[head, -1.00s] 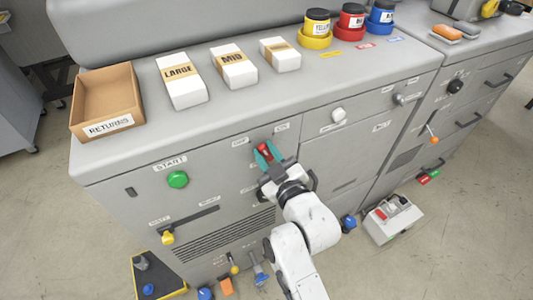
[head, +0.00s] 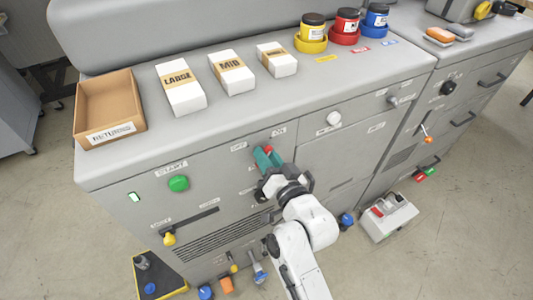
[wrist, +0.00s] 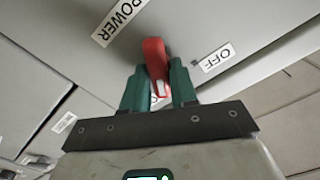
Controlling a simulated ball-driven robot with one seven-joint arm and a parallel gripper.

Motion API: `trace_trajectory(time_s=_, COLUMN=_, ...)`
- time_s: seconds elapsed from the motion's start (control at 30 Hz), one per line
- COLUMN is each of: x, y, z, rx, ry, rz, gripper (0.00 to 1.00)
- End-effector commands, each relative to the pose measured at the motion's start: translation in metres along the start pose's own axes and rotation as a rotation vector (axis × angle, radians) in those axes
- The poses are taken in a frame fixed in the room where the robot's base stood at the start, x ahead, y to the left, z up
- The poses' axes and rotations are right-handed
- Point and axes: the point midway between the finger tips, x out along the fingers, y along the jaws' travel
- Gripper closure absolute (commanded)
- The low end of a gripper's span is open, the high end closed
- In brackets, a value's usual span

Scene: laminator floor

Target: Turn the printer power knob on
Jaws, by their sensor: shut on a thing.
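The red power knob (head: 267,149) is on the grey front panel of the printer. It shows clearly in the wrist view (wrist: 155,58) as a red lever between teal fingers. My gripper (head: 267,158) is shut on it; the fingers flank the knob in the wrist view (wrist: 158,88). A POWER label (wrist: 120,17) lies to the upper left of the knob there, and an OFF label (wrist: 216,58) to its right. Another label behind the fingers is mostly hidden. A small indicator (head: 134,197) at the panel's left is lit pale green.
A green START button (head: 178,183) and a yellow handle (head: 169,239) are left of my gripper. A white knob (head: 334,118) is to the right. A cardboard tray (head: 139,103), white packs and ink jars stand on the top. A grey box (head: 390,218) sits on the floor.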

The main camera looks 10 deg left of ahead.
Motion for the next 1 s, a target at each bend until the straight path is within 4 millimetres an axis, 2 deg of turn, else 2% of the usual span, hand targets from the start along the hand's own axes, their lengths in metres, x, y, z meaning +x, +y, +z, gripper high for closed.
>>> trace_trajectory(time_s=0.4, x=-0.0005, y=0.0026, z=0.0010, rx=0.230, ry=-0.003, rz=0.003, gripper=1.00)
trace_trajectory(time_s=1.0, x=-0.0005, y=0.0034, z=0.0019, rx=0.278, ry=-0.003, rz=0.003, gripper=1.00)
